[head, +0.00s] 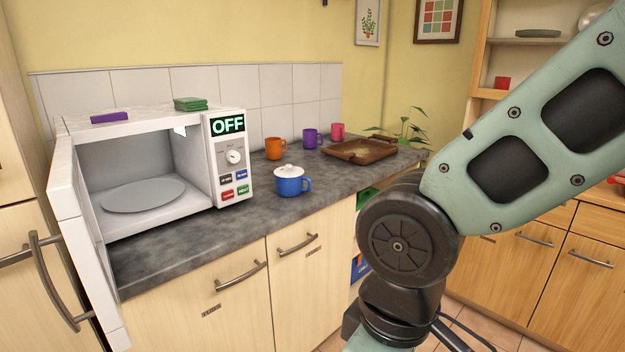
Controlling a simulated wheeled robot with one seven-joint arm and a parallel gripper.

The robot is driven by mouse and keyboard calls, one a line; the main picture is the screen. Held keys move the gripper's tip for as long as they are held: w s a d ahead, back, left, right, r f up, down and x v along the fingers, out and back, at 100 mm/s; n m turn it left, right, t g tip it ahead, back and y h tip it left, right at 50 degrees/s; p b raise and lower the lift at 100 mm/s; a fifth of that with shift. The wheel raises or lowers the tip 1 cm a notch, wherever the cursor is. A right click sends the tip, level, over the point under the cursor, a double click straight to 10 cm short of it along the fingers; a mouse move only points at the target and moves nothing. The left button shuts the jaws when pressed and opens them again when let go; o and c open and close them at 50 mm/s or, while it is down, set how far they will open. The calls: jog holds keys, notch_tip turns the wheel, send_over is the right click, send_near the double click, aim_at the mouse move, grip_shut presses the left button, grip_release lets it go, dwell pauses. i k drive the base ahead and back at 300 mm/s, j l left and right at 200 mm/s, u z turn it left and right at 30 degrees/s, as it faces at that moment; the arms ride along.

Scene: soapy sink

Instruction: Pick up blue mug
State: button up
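The blue mug (290,186) stands upright on the dark grey counter, just right of the microwave. A white lid with a small knob (288,171) sits on top of it, and its handle points to the right. My arm fills the right side of the head view, in front of the cabinets. My gripper is not visible in this view. The mug stands clear, with nothing touching its sides.
The microwave (231,160) has its door open to the left and its display reads OFF. Orange (273,148), purple (310,139) and pink (337,131) mugs stand behind the blue mug. A brown wooden tray (361,151) lies at the back right. The counter front is clear.

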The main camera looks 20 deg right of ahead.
aim_at(284, 186)
jog(key=i+j+z, duration=0.1)
jog(key=i, duration=0.55)
jog(key=i+j+z, duration=0.1)
jog(key=i, duration=0.55)
jog(key=i+j+z, duration=0.1)
jog(key=z, duration=1)
